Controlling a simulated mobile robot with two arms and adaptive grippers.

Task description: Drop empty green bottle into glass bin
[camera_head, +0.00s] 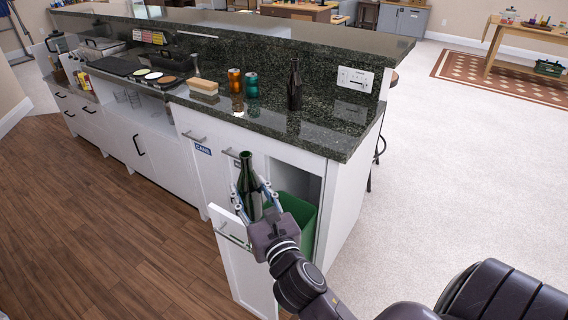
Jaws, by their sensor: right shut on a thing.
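The green bottle (246,180) is upright in my right gripper (253,196), whose fingers are shut around its body. The gripper and bottle are in front of the bar cabinet's end, over the pulled-out bin compartment. A green bin (301,214) stands inside that compartment, just right of and behind the gripper; part of it is hidden by the gripper. The white front panel (245,272) of the compartment stands pulled out below the gripper. My left gripper is not in view.
A drawer labelled CANS is left of the bin opening. Open carpet (470,180) lies to the right.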

